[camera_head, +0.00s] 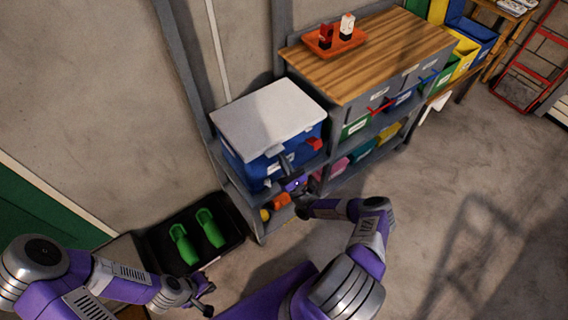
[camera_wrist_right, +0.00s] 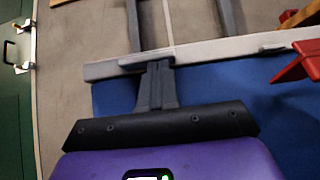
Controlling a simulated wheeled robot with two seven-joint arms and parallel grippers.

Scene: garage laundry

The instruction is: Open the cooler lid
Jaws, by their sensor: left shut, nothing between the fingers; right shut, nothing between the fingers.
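The cooler has a blue body (camera_head: 240,170) and a pale lid (camera_head: 268,112); it stands on the grey shelf at the left end. The lid looks down on the body. A red latch (camera_head: 315,144) is at its front right; it also shows in the right wrist view (camera_wrist_right: 298,64). My right gripper (camera_head: 284,160) is shut and empty at the cooler's front. In the right wrist view its fingertips (camera_wrist_right: 150,62) overlap the lid's rim (camera_wrist_right: 210,52); I cannot tell whether they touch. My left gripper (camera_head: 206,299) is shut and empty, low at the bottom, away from the cooler.
A wooden-topped shelf unit (camera_head: 375,48) adjoins the cooler on the right, with a red tray (camera_head: 334,42) on top and several coloured bins below. A black tray (camera_head: 195,235) with green shoes lies on the floor at left. The floor (camera_head: 450,190) at right is clear.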

